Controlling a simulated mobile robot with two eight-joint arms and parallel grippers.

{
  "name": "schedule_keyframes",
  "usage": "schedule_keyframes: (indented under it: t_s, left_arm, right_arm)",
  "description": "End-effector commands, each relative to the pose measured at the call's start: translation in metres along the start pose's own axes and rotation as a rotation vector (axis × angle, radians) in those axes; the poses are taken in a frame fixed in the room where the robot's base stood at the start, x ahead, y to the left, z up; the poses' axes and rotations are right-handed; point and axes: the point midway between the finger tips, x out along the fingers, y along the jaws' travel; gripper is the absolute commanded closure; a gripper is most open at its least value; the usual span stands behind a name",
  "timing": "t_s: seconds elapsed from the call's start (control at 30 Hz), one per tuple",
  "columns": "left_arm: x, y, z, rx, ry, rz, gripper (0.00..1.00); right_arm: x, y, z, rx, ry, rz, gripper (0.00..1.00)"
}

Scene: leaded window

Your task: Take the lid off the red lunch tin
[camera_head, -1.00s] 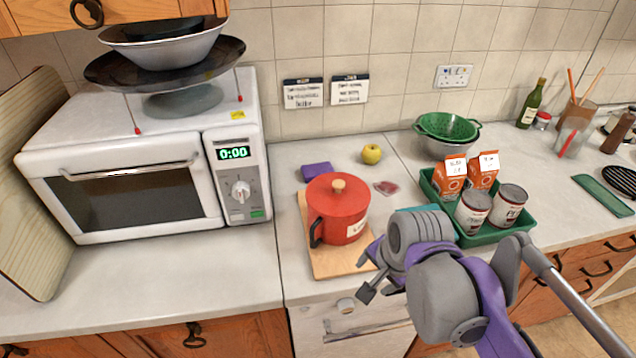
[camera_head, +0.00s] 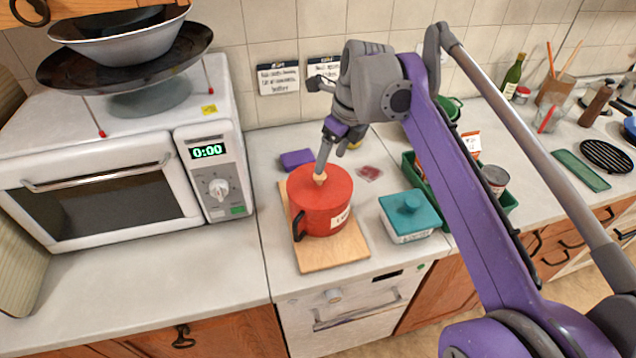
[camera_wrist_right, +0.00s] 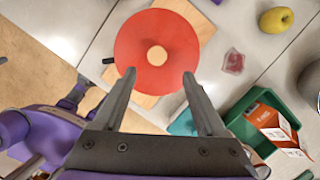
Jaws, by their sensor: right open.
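The red lunch tin (camera_head: 318,212) stands upright on a wooden board, with a black handle at its front left and a pale label. Its red lid (camera_head: 300,183) is on it, with a round wooden knob (camera_head: 320,178) in the middle. My right gripper (camera_head: 324,168) is over the lid, its fingers pointing down at the knob. In the right wrist view the gripper (camera_wrist_right: 158,80) is open, its two fingers apart, with the knob (camera_wrist_right: 157,56) ahead of and between the tips. Nothing is held. My left gripper is not in view.
The wooden board (camera_head: 345,250) lies near the counter's front edge. A teal-lidded box (camera_head: 408,228) stands to its right, and a purple block (camera_head: 297,159) lies behind. A green crate (camera_head: 508,202) is further right. A microwave (camera_head: 110,180) stands left; the counter before it is clear.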

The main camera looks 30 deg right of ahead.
Motion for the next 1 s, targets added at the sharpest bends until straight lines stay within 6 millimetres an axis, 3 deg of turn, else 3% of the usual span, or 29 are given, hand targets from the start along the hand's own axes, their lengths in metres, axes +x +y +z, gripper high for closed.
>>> schedule_keyframes:
  t_s: [0.5, 0.77, 0.87, 1.0]
  left_arm:
    - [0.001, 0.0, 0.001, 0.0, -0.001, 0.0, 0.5]
    - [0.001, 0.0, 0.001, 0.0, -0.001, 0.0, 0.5]
    - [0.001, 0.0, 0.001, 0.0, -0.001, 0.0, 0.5]
    - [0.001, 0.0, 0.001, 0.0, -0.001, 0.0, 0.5]
  right_arm:
    - [0.058, 0.006, 0.007, -0.004, 0.001, 0.0, 0.26]
    - [0.062, 0.006, 0.007, -0.003, 0.0, -0.001, 0.26]
    - [0.062, 0.006, 0.007, -0.003, 0.0, -0.001, 0.39]
    - [0.062, 0.006, 0.007, -0.003, 0.0, -0.001, 0.64]
